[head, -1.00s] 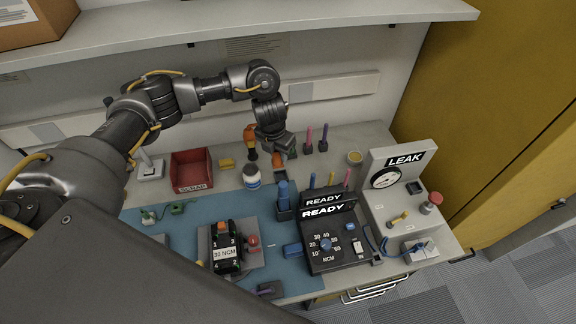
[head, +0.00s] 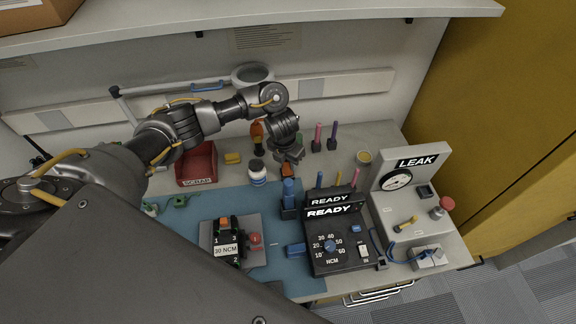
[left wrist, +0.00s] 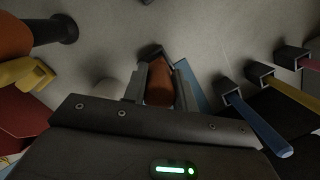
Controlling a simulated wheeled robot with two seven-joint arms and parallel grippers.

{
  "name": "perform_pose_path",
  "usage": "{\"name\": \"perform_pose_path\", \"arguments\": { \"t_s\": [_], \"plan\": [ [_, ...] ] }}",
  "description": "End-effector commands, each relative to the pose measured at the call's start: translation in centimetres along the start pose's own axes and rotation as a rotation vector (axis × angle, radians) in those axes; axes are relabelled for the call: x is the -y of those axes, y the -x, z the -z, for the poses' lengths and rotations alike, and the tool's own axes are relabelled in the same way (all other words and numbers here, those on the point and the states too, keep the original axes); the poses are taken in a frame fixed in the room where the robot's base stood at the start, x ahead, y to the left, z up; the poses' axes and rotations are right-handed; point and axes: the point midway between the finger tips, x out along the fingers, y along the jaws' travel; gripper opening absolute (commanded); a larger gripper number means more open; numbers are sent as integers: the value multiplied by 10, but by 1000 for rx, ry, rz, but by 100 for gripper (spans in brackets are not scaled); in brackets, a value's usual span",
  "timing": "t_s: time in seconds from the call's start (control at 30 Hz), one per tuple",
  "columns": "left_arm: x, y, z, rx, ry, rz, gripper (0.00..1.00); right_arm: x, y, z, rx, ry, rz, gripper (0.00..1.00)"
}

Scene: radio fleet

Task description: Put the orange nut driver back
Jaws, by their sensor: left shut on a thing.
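My left gripper (head: 287,160) is shut on the orange nut driver (head: 287,170), above the back edge of the blue mat. In the left wrist view the orange handle (left wrist: 158,88) sits between the two fingers (left wrist: 160,90). The driver's lower end is hidden, and I cannot tell whether it touches a holder. A blue driver (left wrist: 258,124) and a yellow driver (left wrist: 296,95) stand in dark square sockets to the right in that view. My right gripper is not in view.
A white bottle (head: 257,174) stands just left of the gripper, and an orange-and-black tool (head: 257,132) behind it. A red SCRAP bin (head: 197,165) is farther left. The READY console (head: 335,240) is in front right. Pink (head: 318,133) and purple (head: 333,135) tools stand behind right.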

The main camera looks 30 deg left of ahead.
Motion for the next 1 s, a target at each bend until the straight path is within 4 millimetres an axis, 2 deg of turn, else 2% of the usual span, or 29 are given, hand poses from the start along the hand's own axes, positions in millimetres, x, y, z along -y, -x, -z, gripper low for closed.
{"name": "perform_pose_path", "arguments": {
  "t_s": [0.13, 0.57, 0.6, 0.73, 0.77, 1.0],
  "plan": [
    [-1, -16, 3, -2, 2, -1, 0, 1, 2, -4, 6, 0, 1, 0],
    [-1, -23, 3, 1, 0, -2, 0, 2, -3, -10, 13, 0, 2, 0],
    [-1, -22, 3, 1, 0, -2, 30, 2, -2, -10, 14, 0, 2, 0],
    [-1, -21, 3, 1, 0, -1, 47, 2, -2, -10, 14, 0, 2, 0],
    [-1, -21, 3, 1, 0, -1, 50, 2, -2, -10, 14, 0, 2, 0],
    [-1, -21, 3, 1, 0, -2, 50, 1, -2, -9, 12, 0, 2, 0]
  ]
}}
